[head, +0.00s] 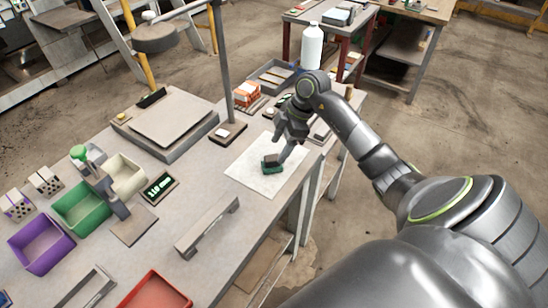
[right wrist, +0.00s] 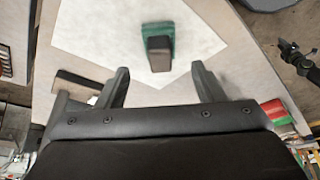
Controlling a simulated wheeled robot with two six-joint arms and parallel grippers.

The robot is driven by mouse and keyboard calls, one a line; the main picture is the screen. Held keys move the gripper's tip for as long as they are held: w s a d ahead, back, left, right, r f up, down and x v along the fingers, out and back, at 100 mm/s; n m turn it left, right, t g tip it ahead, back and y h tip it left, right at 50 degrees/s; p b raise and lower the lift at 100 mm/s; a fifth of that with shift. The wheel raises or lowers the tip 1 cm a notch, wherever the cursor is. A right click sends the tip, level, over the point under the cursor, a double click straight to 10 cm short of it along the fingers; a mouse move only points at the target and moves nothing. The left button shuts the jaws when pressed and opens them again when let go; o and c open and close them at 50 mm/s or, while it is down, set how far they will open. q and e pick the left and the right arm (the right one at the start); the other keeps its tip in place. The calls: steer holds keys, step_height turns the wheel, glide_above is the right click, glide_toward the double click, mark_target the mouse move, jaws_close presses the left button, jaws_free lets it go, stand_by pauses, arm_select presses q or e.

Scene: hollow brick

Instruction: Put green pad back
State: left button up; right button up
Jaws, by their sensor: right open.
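The green pad (head: 273,169) has a dark block-like handle on top and lies on a white sheet (head: 250,180) near the table's right edge. In the right wrist view the pad (right wrist: 158,29) is ahead of my fingertips, roughly centred between them, with its dark handle toward me. My right gripper (head: 281,150) is open and empty, just above and beside the pad. In the right wrist view the open fingers (right wrist: 160,74) show a clear gap, with the pad beyond them. My left gripper is not in view.
A grey metal handle bar (head: 207,227) lies in front of the sheet. Purple (head: 38,245), green (head: 80,208) and cream bins stand at left, near a small dark tray (head: 160,188) with green pieces. A post on a base (head: 228,133) rises behind the sheet. A red tray (head: 155,292) is in front.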

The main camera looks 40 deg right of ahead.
steer(key=v, duration=0.5)
steer(key=shift+d+r+b, duration=0.1)
steer(key=shift+r+b, duration=0.25)
steer(key=shift+r, duration=0.05)
